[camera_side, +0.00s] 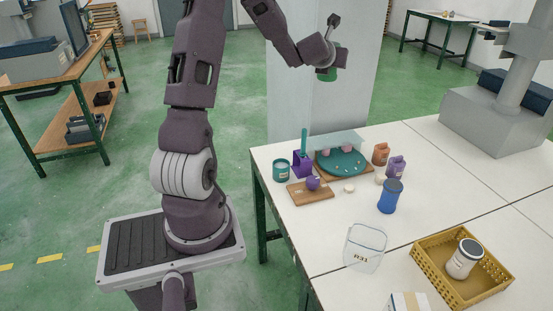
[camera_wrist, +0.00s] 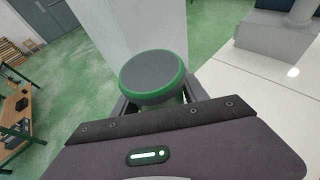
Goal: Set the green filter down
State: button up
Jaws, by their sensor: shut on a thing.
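The green filter (camera_wrist: 153,77) is a round piece with a dark grey top and a green rim, seen close up in the wrist view. It also shows as a small green cylinder in the side view (camera_side: 327,75), high above the table's far left part. My gripper (camera_wrist: 158,100) is shut on it and holds it in the air, well clear of the table. In the side view the gripper (camera_side: 329,67) is small and its fingers are partly hidden.
The white table (camera_side: 310,228) holds a teal tray (camera_side: 340,163), a wooden board (camera_side: 311,191), a blue jar (camera_side: 390,197), a clear container (camera_side: 365,247) and a yellow crate (camera_side: 430,265) with a white jar. A pale column (camera_side: 350,105) stands behind the gripper.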

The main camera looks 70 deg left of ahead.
jog(key=s+a+r+n+g+y, duration=0.25)
jog(key=s+a+n+g, duration=0.3)
jog(key=s+a, duration=0.75)
jog(key=f, duration=1.1)
jog(key=w+f, duration=0.1)
jog(key=f, duration=1.1)
jog(key=a+f, duration=0.1)
jog(key=f, duration=1)
jog(key=shift+w+a+f, duration=0.1)
jog(key=shift+w+f, duration=0.05)
jog(key=shift+f, duration=0.2)
jog(key=shift+f, duration=0.35)
jog(key=shift+f, duration=0.25)
jog(key=o, duration=1.5)
jog(key=shift+f, duration=0.1)
jog(key=shift+c, duration=0.2)
jog(key=shift+r, duration=0.35)
jog(key=v, duration=1.2)
jog(key=shift+r, duration=0.4)
